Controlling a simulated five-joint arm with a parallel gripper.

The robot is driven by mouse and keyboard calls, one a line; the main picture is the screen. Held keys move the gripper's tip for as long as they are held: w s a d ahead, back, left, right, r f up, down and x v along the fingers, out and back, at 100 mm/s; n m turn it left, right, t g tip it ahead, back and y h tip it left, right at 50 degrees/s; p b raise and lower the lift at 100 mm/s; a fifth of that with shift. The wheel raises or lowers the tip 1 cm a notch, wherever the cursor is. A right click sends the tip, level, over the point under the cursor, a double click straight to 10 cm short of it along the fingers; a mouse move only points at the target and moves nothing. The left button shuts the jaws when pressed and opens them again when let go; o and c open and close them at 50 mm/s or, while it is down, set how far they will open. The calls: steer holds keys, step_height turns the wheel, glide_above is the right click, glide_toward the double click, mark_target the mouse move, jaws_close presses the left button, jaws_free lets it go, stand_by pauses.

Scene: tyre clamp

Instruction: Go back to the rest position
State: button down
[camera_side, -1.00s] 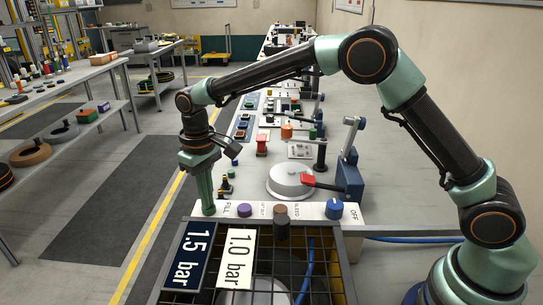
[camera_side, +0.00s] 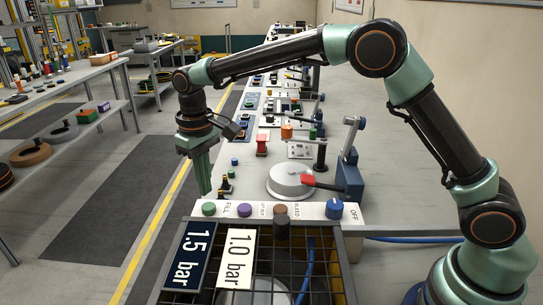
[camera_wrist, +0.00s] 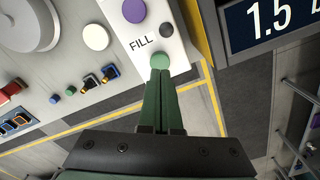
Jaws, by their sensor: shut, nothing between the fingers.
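My gripper (camera_side: 203,192) is shut and empty. In the side view it hangs in the air with its green fingers pointing down, above and behind the front control panel (camera_side: 315,210). The green button (camera_side: 208,209) by the word FILL stands clear below the fingertips. In the wrist view the closed fingers (camera_wrist: 160,75) point at the green button (camera_wrist: 160,61), overlapping its lower edge in the picture. The purple button (camera_wrist: 134,10) is beside it.
A black mesh cage with a 1.5 bar sign (camera_side: 189,255) and a 1.0 bar sign (camera_side: 237,258) stands in front. Free floor lies to the left.

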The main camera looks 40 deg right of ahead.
steer(key=s+d+r+t, duration=0.1)
steer(key=s+d+r, duration=0.2)
steer(key=d+r, duration=0.35)
steer(key=s+d+r+m+t, duration=0.1)
steer(key=s+d+t, duration=0.1)
steer(key=s+d, duration=0.4)
steer(key=s+d+r+m+t, duration=0.1)
steer(key=s+d+m+t, duration=0.1)
steer(key=s+d, duration=0.4)
steer(key=s, duration=0.4)
steer(key=shift+s+t, duration=0.3)
steer(key=shift+r, duration=0.15)
stand_by(1.1)
